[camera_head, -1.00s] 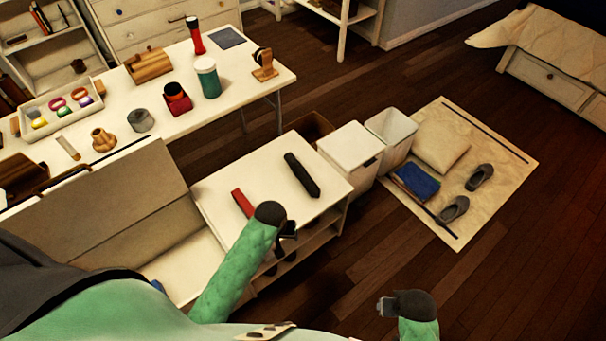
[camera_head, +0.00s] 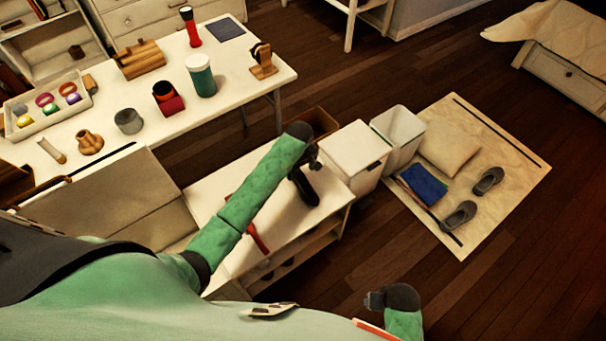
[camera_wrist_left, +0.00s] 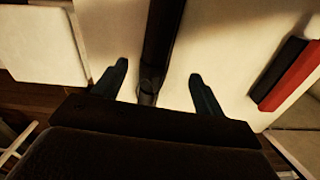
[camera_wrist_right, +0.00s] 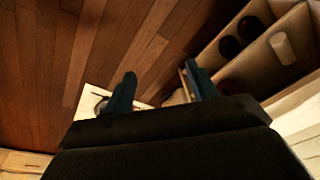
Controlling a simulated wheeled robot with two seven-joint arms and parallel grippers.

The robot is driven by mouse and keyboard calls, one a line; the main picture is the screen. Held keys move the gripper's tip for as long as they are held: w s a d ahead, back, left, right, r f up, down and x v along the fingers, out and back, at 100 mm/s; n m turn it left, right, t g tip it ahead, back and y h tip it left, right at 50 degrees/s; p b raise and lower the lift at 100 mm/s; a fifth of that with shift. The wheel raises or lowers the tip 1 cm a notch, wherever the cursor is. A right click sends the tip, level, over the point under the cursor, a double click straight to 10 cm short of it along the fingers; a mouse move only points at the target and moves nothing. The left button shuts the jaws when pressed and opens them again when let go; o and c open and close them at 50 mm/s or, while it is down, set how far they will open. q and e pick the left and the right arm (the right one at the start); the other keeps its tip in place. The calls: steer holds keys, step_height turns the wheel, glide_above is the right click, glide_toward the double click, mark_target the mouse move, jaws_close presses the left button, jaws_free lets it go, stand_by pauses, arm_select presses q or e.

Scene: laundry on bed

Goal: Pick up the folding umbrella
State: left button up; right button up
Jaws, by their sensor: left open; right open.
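The folding umbrella (camera_head: 304,190) is a black, slim closed bundle lying on the white low cabinet top (camera_head: 289,226). My left gripper (camera_head: 315,160) is over its far end, and the arm hides part of it. In the left wrist view, the umbrella (camera_wrist_left: 164,40) runs lengthwise between the two open fingers of my left gripper (camera_wrist_left: 158,70), with a gap on each side. My right gripper (camera_head: 372,300) is away from the cabinet, over the floor at the lower right. In the right wrist view its fingers (camera_wrist_right: 160,88) are apart and empty.
A red object (camera_head: 258,240) lies on the cabinet, partly behind my left arm; it also shows in the left wrist view (camera_wrist_left: 292,75). White bins (camera_head: 354,150) stand beyond the cabinet. The long table (camera_head: 225,105) holds several items. A mat with slippers (camera_head: 459,215) lies at right.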

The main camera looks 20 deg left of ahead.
mark_target(301, 177)
arm_select(q)
steer(key=shift+w, duration=0.4)
steer(key=shift+w+f, duration=0.15)
steer(key=shift+f, duration=0.95)
steer(key=shift+f+p, duration=0.95)
steer(key=shift+f, duration=1.8)
steer(key=c, duration=1.3)
arm_select(e)
step_height(301, 177, down, 8)
steer(key=s, duration=0.1)
steer(key=shift+d, duration=0.35)
arm_select(q)
steer(key=shift+o, duration=0.2)
steer(key=shift+r, duration=0.1)
